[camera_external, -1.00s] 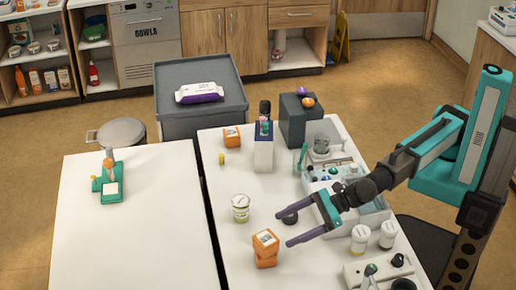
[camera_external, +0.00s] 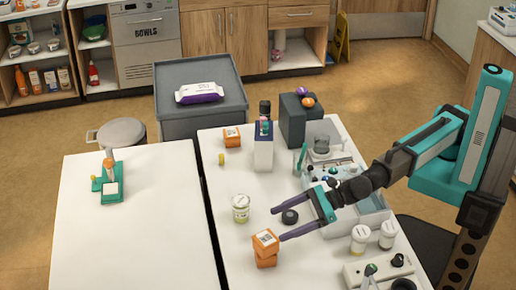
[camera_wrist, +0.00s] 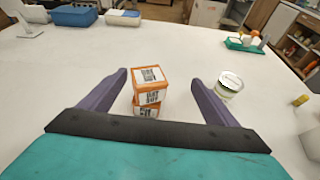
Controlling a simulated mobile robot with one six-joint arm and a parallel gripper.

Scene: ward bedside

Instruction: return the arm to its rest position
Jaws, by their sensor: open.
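My gripper (camera_external: 277,224) is open and empty above the right-hand white table, with its two purple fingers spread and pointing left. In the external view, one fingertip is close to the stack of two orange and white boxes (camera_external: 265,248); I cannot tell whether they touch. In the wrist view, the stack (camera_wrist: 149,88) shows beyond and between the fingers of my gripper (camera_wrist: 158,80). My arm reaches out from the right side of the picture, bent at the elbow.
A white jar with a green label (camera_external: 240,208) and a dark round object (camera_external: 290,216) are near my gripper. White-capped jars (camera_external: 360,238) and a tray of equipment (camera_external: 345,172) crowd the right side. The left table (camera_external: 130,245) is mostly bare.

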